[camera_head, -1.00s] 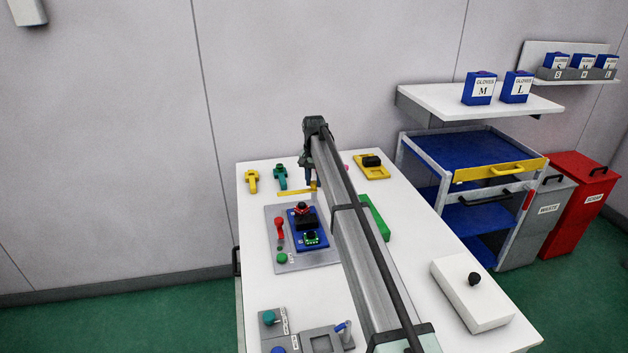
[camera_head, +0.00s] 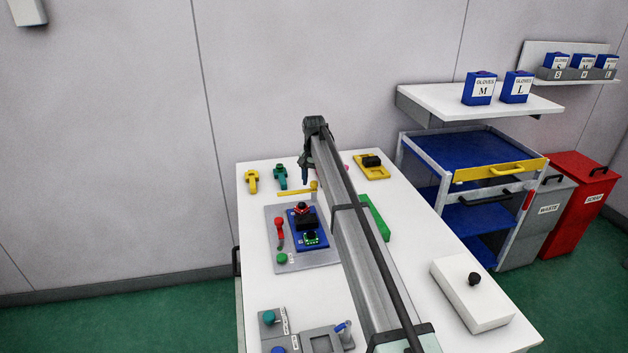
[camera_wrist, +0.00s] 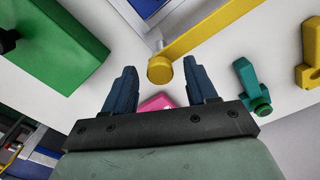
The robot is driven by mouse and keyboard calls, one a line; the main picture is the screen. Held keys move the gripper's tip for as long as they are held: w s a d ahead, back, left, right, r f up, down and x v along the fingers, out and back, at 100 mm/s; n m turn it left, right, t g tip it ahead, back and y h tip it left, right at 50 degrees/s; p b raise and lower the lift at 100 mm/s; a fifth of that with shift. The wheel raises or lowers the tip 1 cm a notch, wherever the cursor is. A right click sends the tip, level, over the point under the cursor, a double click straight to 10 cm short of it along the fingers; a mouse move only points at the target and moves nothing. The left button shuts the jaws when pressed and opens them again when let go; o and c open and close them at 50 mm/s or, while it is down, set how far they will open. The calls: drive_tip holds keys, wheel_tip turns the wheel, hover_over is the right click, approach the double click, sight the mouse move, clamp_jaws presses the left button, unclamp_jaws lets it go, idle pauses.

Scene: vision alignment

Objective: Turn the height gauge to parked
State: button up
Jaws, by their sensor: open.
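A yellow bar with a round knob at one end, which I take for the height gauge (camera_head: 296,192), lies near the back of the white table. In the wrist view the yellow bar (camera_wrist: 205,32) runs to the upper right from its round end. My gripper (camera_wrist: 159,66) is open, with the round end between or just beyond its two blue fingertips; I cannot tell the depth. No contact shows. In the head view my gripper (camera_head: 306,176) is partly hidden by my arm, close to the bar's right end. No mark for parked is readable.
A grey plate with a blue fixture (camera_head: 308,238) and red lever (camera_head: 280,232) lies in front. Green (camera_head: 280,176) and yellow (camera_head: 252,180) clamps stand at the back left. A green block (camera_head: 376,217) and a pink item (camera_wrist: 157,102) are nearby. A white box (camera_head: 472,294) sits front right.

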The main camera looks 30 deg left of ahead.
wheel_tip(320, 180, up, 14)
idle(0.6)
drive_tip(key=shift+f, duration=0.1)
